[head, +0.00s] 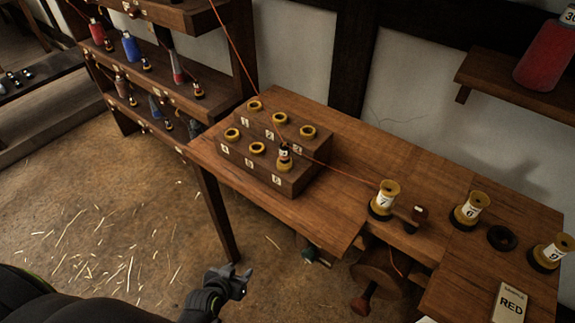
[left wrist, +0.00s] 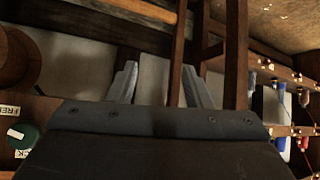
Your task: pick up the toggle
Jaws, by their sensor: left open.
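I cannot pick out a toggle for certain. A small piece with a dark top and pale label (head: 284,155) stands in a front hole of the numbered wooden block (head: 232,159). A dark wooden peg-like piece (head: 416,216) is on the table beside a spool. My left gripper (head: 241,279) is low in front of the table, below its top and apart from these pieces. In the left wrist view its two fingers (left wrist: 160,88) are spread with nothing between them. My right gripper is not in view.
The wooden table (head: 390,155) carries several yellow-ended spools (head: 385,199), a dark ring (head: 501,238) and a RED card (head: 511,303). An orange cord (head: 340,171) crosses it. A shelf rack (head: 165,88) stands left. A green knob (left wrist: 22,137) has a FREE label beside it.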

